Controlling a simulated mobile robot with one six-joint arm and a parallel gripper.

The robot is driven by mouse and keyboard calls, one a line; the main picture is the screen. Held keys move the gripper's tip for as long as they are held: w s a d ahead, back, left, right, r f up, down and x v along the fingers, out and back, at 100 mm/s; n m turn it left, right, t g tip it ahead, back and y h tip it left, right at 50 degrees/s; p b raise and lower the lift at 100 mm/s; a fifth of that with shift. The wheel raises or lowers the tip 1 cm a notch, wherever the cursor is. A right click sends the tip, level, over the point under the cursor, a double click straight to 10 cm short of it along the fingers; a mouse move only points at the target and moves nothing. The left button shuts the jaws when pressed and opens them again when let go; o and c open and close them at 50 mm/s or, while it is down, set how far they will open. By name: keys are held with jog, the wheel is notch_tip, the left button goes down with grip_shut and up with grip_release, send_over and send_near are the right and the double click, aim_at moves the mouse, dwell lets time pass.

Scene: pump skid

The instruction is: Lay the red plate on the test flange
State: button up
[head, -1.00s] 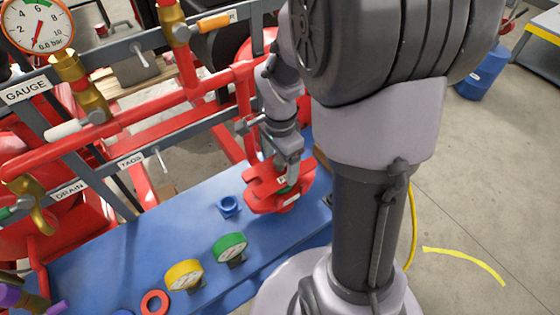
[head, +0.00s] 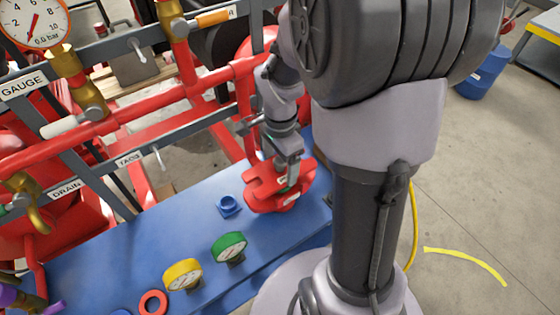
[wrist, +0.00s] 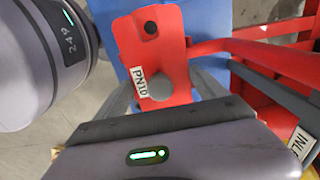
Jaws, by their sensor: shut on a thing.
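The red plate (wrist: 157,35) has a dark round hole, a grey knob (wrist: 158,84) and a white "PN10" label. In the head view, red metal (head: 262,182) shows around the fingertips of my gripper (head: 290,183), above the blue bench. My gripper is shut, and it appears to hold the plate by its knob; the fingertips are partly hidden by the wrist body. A red part with a white label lies at the same spot. I cannot clearly separate the plate from the test flange there, or tell whether they touch.
Red pipes and a labelled grey rack stand behind and left. Open floor lies to the right.

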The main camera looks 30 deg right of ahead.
aim_at(280, 171)
jog(key=shift+f+b, duration=1.45)
jog(key=shift+f, duration=0.25)
jog(key=o, duration=2)
